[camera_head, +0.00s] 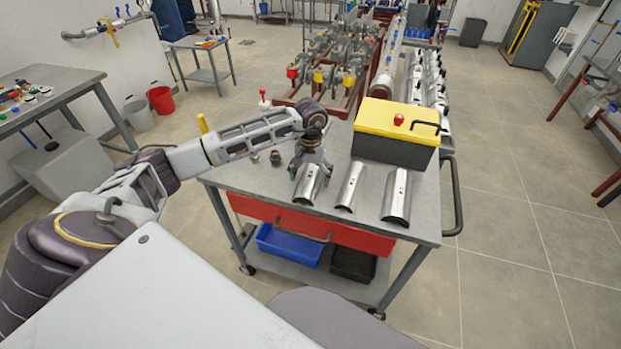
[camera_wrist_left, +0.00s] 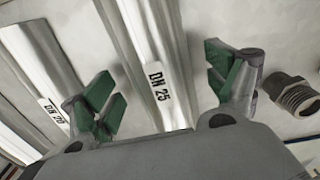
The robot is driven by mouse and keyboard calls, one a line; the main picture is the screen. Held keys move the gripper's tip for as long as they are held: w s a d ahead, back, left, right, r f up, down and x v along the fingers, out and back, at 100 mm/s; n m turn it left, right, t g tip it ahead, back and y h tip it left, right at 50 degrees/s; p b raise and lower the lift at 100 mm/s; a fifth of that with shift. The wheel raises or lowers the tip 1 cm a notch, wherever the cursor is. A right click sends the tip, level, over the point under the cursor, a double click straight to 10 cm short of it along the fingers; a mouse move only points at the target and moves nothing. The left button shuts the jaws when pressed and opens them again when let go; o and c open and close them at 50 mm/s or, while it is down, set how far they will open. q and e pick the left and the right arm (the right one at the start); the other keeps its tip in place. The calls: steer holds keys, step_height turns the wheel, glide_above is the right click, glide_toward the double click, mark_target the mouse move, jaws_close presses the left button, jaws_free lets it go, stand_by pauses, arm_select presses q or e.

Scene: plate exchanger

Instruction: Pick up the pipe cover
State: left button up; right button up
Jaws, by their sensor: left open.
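Three silver half-round pipe covers lie side by side on the cart top in the head view: a left one (camera_head: 307,187), a middle one (camera_head: 350,187) and a right one (camera_head: 397,196). My left gripper (camera_head: 311,169) is open over the left cover. In the left wrist view, a cover labelled DN 25 (camera_wrist_left: 140,45) lies between the spread green-padded fingers of my left gripper (camera_wrist_left: 165,95). Its near end is hidden behind the gripper body. A neighbouring cover labelled DN 20 (camera_wrist_left: 35,70) lies to the left. My right gripper is not in view.
A yellow-topped black toolbox (camera_head: 398,132) stands on the cart (camera_head: 425,215) behind the covers. A dark threaded fitting (camera_wrist_left: 292,93) lies close to the right finger in the wrist view. A cart handle (camera_head: 456,195) sticks out at right. The cart's front edge is clear.

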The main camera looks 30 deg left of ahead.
mark_target(311, 174)
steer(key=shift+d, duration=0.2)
arm_select(q)
steer(key=shift+c, duration=0.2)
steer(key=c, duration=1)
steer(key=shift+r, duration=0.1)
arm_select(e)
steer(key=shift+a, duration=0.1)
arm_select(q)
steer(key=shift+r, duration=0.35)
step_height(311, 174, up, 7)
steer(key=shift+r+b, duration=0.2)
steer(key=shift+b, duration=0.1)
steer(key=shift+r, duration=0.9)
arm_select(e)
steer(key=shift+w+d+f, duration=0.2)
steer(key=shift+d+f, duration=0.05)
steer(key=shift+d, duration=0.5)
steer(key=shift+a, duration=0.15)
